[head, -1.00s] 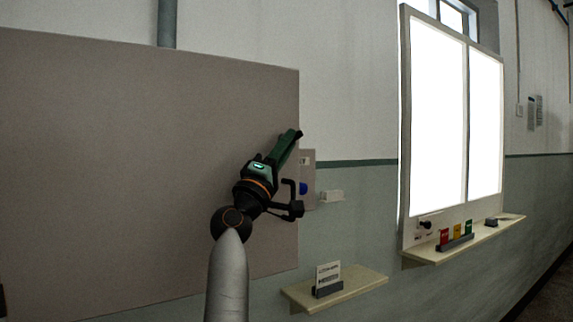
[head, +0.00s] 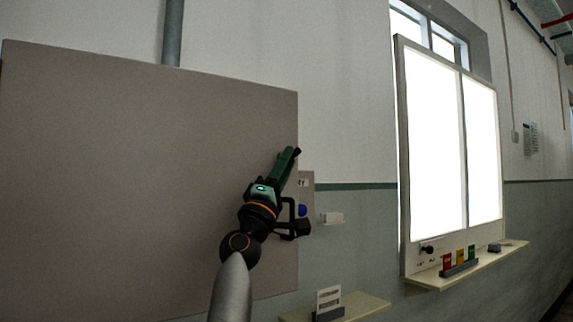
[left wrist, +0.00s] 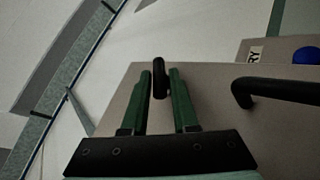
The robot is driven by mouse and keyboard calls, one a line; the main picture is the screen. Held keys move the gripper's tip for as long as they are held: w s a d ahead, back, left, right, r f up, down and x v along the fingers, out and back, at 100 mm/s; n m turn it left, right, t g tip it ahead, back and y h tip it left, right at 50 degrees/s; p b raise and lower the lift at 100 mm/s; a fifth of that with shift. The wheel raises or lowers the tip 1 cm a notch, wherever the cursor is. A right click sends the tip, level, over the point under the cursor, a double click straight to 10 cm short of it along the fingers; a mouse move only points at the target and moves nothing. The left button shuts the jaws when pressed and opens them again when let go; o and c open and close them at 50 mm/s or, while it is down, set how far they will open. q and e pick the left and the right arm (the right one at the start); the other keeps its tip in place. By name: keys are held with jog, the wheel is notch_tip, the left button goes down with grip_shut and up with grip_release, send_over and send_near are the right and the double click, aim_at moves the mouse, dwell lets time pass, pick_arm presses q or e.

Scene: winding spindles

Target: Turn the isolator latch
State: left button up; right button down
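The isolator latch (left wrist: 160,78) is a small black lever on a grey-brown panel (head: 130,180). In the left wrist view it stands between the two green fingertips of my left gripper (left wrist: 160,85). My right gripper is in neither view.
A black bent handle (left wrist: 268,92) stands out from the panel close to my gripper. A blue knob (head: 302,210) is on a grey plate to the right. A shelf (head: 358,307) with a sign is below.

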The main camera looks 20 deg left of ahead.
pick_arm(q)
jog(key=o, duration=0.3)
jog(key=shift+s+f, duration=0.1)
jog(key=b+v, duration=0.1)
jog(key=v, duration=1.1)
